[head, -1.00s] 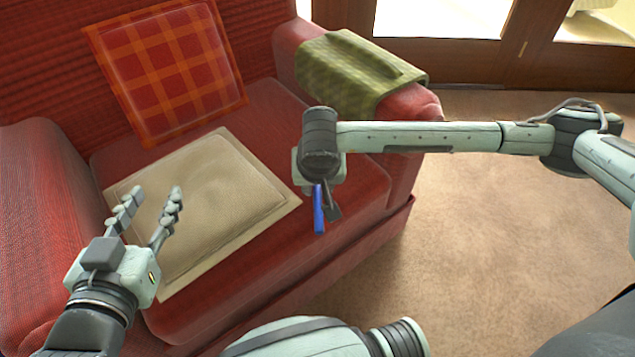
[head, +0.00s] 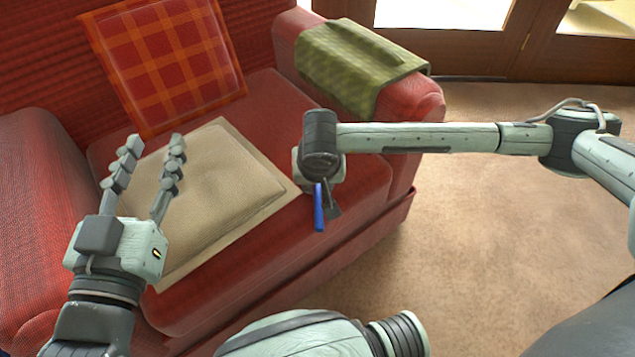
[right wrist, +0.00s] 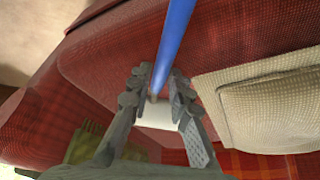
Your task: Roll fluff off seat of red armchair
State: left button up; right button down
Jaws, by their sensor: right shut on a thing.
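The red armchair (head: 275,110) fills the left and middle of the head view, and its seat also shows in the right wrist view (right wrist: 95,65). I cannot make out any fluff on the seat. My right gripper (right wrist: 157,88) is shut on a lint roller with a blue handle (right wrist: 174,40) and a white roll (right wrist: 156,115). In the head view the blue handle (head: 319,208) hangs at the seat's front right edge; my wrist hides the roll. My left gripper (head: 154,142) is open and empty above the left part of the seat.
A beige flat cushion (head: 215,185) covers much of the seat and shows in the right wrist view (right wrist: 265,105). An orange plaid pillow (head: 170,60) leans on the backrest. A green cloth (head: 350,65) drapes the right armrest. Carpet (head: 480,230) on the right is clear.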

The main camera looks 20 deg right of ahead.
aim_at(332, 191)
jog(key=shift+f+b, duration=1.05)
dwell(0.4)
jog(key=shift+d, duration=0.15)
jog(key=shift+w+d+r+b, duration=0.1)
jog(key=shift+w+d+b, duration=0.2)
jog(key=shift+d, duration=0.6)
jog(key=shift+w+d+r+b, duration=0.15)
jog(key=shift+w+d, duration=0.2)
jog(key=shift+d, duration=0.5)
jog(key=shift+f+b, duration=0.3)
jog(key=shift+b, duration=0.1)
jog(key=shift+s+a+f+b, duration=0.1)
jog(key=shift+s+a+b, duration=0.2)
jog(key=shift+a, duration=0.5)
jog(key=shift+s+a+f+b, duration=0.15)
jog(key=shift+s+a, duration=0.1)
jog(key=shift+a, duration=0.55)
jog(key=shift+s+a+r, duration=0.1)
jog(key=shift+s+a, duration=0.15)
jog(key=shift+a, duration=0.1)
jog(key=shift+w+r+p, duration=0.15)
jog(key=shift+r+p, duration=1.5)
jog(key=shift+r, duration=1.45)
